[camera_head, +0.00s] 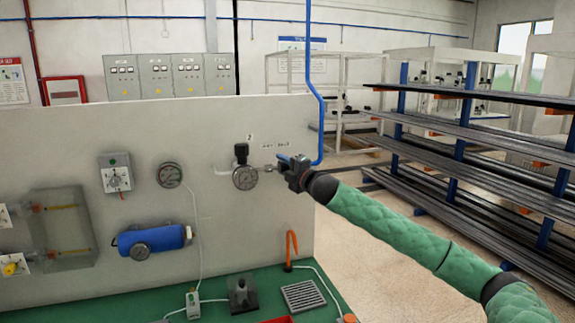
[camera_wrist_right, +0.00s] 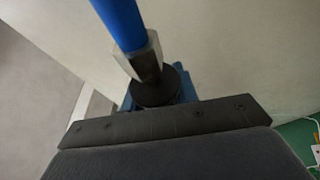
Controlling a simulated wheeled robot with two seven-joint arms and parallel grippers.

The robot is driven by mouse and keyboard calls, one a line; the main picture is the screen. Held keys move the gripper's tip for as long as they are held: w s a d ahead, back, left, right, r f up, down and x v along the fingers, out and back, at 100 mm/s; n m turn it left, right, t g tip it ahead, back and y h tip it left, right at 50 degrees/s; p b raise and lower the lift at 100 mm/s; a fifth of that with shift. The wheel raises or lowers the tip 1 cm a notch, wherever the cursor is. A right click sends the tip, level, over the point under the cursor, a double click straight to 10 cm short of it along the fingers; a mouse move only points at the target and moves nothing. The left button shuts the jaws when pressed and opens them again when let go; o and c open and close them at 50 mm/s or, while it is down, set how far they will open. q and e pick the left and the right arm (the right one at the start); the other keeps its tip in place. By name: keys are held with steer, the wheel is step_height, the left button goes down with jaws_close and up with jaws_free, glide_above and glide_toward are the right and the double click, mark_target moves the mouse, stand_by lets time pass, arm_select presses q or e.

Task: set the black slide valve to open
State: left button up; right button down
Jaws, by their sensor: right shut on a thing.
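My right gripper (camera_head: 285,164) reaches in from the right and is at the panel, at the lower end of the blue hose. It is shut, and the black slide valve is mostly hidden behind it in the head view. In the right wrist view a dark round part of the black slide valve (camera_wrist_right: 158,90) shows just past the gripper's dark body, below a grey metal fitting (camera_wrist_right: 147,58) on the blue hose (camera_wrist_right: 120,20). The finger contact and the slide's setting cannot be made out. My left gripper is not in view.
A pressure gauge (camera_head: 245,177) with a black knob (camera_head: 241,150) sits just left of the gripper. A blue cylinder (camera_head: 152,239) is lower left on the panel (camera_head: 75,130). An orange hook (camera_head: 290,249) stands on the green bench top below. Racks (camera_head: 470,130) stand at right.

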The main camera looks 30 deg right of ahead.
mark_target(283, 170)
steer(key=shift+w+a, duration=0.2)
steer(key=shift+a, duration=0.75)
steer(key=shift+f, duration=0.1)
steer(key=c, duration=1.4)
jaws_free()
steer(key=shift+c, duration=0.2)
steer(key=o, duration=0.4)
steer(key=shift+c, duration=0.2)
steer(key=shift+w+a, duration=0.1)
steer(key=shift+a, duration=0.05)
steer(key=shift+s+d+f, duration=0.1)
steer(key=shift+s+d, duration=0.1)
steer(key=shift+s, duration=0.1)
steer(key=b+v, duration=0.3)
steer(key=v, duration=0.3)
steer(key=shift+s+b, duration=0.2)
steer(key=shift+b, duration=0.1)
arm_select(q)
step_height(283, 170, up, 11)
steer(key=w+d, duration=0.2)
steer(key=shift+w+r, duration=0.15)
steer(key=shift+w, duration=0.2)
arm_select(e)
steer(key=shift+s, duration=0.35)
